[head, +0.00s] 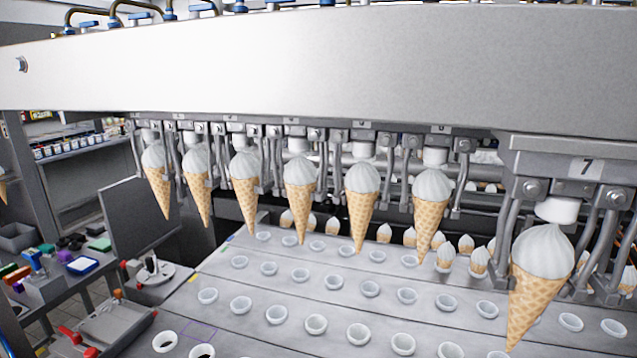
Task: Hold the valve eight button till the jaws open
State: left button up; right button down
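A row of several waffle cones with white swirled tops hangs under a long white machine beam (330,60). The nearest cone (540,280) hangs at the right under a plate marked 7 (586,167), below a white nozzle (557,210). Grey metal jaws (497,235) come down on both sides of it; I cannot tell how firmly they close on it. Another cone (432,205) hangs further left under the plate marked 6 (441,129). No plate marked 8 and no valve eight button show in this view. Neither of my grippers is in view.
Below the cones runs a grey conveyor (290,335) with rows of white ring holders; several small cones (445,250) stand in holders behind. A workbench with coloured items (75,265) and a dark panel (145,225) are at the left. Blue-handled valves (140,15) top the beam.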

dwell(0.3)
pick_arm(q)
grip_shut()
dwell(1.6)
